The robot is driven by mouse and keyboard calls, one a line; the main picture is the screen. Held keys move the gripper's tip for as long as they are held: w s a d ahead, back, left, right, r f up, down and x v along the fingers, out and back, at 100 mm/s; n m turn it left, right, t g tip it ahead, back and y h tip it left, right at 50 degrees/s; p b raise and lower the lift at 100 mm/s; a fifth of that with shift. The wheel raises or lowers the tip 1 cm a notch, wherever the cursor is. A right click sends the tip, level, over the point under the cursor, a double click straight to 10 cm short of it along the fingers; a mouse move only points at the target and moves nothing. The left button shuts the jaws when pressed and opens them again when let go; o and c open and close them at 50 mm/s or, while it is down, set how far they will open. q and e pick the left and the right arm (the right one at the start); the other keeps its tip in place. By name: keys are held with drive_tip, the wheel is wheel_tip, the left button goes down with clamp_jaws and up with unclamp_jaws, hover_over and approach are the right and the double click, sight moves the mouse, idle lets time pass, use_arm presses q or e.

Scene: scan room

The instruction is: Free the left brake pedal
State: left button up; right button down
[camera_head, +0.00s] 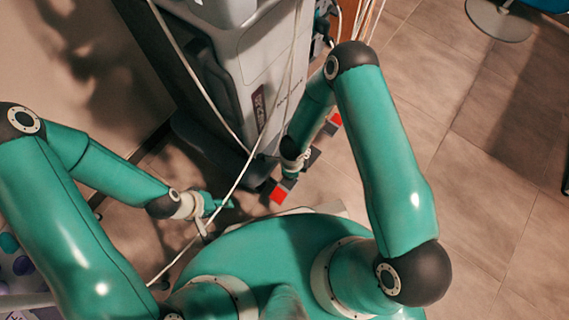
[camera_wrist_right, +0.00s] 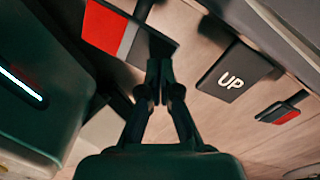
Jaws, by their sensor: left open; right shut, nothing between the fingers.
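A red-and-grey pedal (camera_head: 279,193) sticks out low at the foot of the grey machine (camera_head: 240,75). A second red pedal (camera_head: 335,121) is farther back along the same side. The right wrist view shows a large red-and-grey pedal (camera_wrist_right: 112,30) at upper left and a smaller red-marked one (camera_wrist_right: 284,113) at right. I cannot tell which is the left brake pedal. My right gripper (camera_wrist_right: 158,72) is shut and empty, its tips close to the large pedal's dark edge; contact is unclear. My left gripper (camera_head: 218,205) is open, left of the near pedal and apart from it.
A dark pedal marked UP (camera_wrist_right: 235,72) sits between the two red ones in the wrist view. A pale cable (camera_head: 266,135) runs down past the machine towards my left gripper. Tiled floor (camera_head: 475,150) is open at right; a round metal base (camera_head: 499,18) stands at the top right.

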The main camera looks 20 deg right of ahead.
drive_tip(key=shift+f+b, duration=1)
drive_tip(key=shift+f, duration=0.4)
drive_tip(key=shift+r, duration=0.15)
wheel_tip(320, 180, up, 7)
drive_tip(key=p, duration=0.6)
idle(0.4)
